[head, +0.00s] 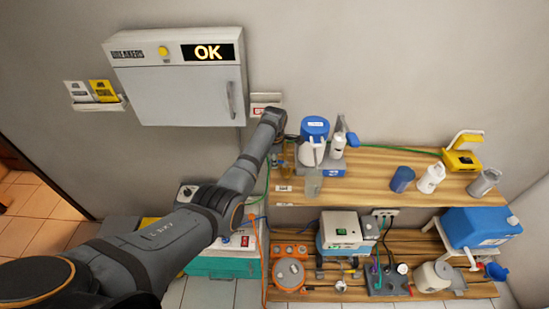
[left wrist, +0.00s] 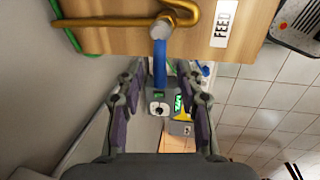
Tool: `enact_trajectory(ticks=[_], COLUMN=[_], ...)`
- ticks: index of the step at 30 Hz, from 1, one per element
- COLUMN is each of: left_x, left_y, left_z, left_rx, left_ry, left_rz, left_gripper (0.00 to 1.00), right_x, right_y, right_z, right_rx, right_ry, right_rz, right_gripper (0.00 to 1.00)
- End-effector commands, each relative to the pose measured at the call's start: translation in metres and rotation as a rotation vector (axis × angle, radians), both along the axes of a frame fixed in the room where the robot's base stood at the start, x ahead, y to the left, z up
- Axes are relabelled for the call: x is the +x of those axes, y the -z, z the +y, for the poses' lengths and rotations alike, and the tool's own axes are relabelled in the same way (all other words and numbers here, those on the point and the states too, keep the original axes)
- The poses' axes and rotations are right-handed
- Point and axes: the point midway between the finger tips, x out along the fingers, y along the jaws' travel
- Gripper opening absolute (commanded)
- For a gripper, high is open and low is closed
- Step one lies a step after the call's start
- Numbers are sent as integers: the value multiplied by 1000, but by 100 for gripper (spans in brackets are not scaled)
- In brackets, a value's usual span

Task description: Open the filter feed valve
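In the left wrist view, the feed valve has a brass pipe (left wrist: 125,22) with a round grey hub and a blue lever (left wrist: 160,62) pointing down in the picture. A white FEED label (left wrist: 222,22) is beside it on the wooden shelf edge. My left gripper (left wrist: 160,75) is open, with one finger on each side of the lever and a visible gap on both sides. In the head view, my left gripper (head: 281,138) is at the left end of the upper shelf, and the arm hides much of the valve. My right gripper is not in view.
The wooden upper shelf (head: 375,188) holds a blue-lidded jug (head: 314,130), bottles and a yellow device (head: 462,160). Below are a blue tank (head: 482,227) and several devices. A wall cabinet (head: 180,92) with an OK display is above left of the gripper.

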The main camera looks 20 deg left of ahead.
Motion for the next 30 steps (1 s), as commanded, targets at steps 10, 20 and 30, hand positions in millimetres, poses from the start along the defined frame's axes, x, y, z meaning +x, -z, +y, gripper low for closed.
enact_trajectory(ticks=[10, 20, 30], left_x=[0, 0, 8], left_y=[0, 0, 1], left_z=[0, 0, 3], left_rx=[0, 0, 0], left_ry=[0, 17, 199], left_rz=[0, 1, 1], left_gripper=[0, 0, 0], right_x=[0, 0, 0], right_y=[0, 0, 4], right_z=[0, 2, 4], right_rx=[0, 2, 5], right_ry=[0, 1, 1], right_rz=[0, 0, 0], right_gripper=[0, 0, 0])
